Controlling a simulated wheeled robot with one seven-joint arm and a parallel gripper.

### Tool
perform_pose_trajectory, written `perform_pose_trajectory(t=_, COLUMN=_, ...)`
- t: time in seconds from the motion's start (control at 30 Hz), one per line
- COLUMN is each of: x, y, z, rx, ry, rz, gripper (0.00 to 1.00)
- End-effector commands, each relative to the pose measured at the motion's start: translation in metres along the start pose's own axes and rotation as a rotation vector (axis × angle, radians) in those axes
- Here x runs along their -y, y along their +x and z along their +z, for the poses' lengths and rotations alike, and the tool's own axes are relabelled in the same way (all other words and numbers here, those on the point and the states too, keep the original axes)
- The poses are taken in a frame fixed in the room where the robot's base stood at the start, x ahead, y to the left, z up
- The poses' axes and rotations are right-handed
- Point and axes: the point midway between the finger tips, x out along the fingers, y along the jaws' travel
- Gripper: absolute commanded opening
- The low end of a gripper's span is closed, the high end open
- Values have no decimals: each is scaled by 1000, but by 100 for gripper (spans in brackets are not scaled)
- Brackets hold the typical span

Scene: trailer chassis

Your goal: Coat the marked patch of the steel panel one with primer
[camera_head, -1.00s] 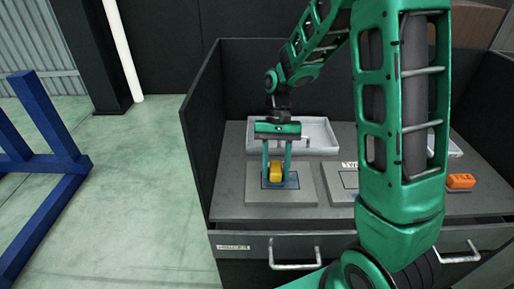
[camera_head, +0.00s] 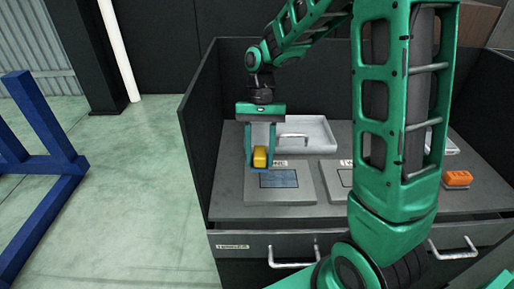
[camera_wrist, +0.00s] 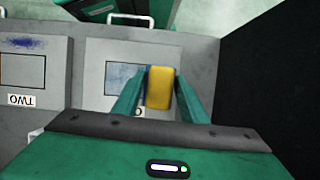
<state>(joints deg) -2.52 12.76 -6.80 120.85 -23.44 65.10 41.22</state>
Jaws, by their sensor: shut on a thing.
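My gripper (camera_head: 260,160) is shut on a yellow block-shaped applicator (camera_head: 260,155) with a blue underside. In the wrist view the applicator (camera_wrist: 159,88) is between the fingers and covers one side of the patch (camera_wrist: 121,76). The panel's label is partly hidden by the gripper.
A second panel (camera_head: 330,195) lies to the right, partly behind my arm; in the wrist view its label (camera_wrist: 20,100) reads TWO. A pale tray (camera_head: 325,140) stands behind the panels. An orange block (camera_head: 457,179) lies at the right. Dark walls (camera_head: 200,130) edge the bench.

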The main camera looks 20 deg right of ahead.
Motion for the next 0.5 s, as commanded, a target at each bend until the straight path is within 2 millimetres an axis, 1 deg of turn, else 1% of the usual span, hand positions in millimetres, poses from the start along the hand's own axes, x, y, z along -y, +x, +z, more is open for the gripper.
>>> perform_pose_trajectory(t=0.03, x=-1, y=-5, z=1, rx=-2, ry=2, rz=-1, gripper=10)
perform_pose_trajectory(t=0.23, x=-3, y=-21, z=7, rx=-2, ry=5, rz=-3, gripper=10)
perform_pose_trajectory(t=0.33, x=-4, y=-25, z=8, rx=-1, ry=7, rz=-3, gripper=10)
perform_pose_trajectory(t=0.5, x=-4, y=-26, z=9, rx=0, ry=7, rz=-2, gripper=10)
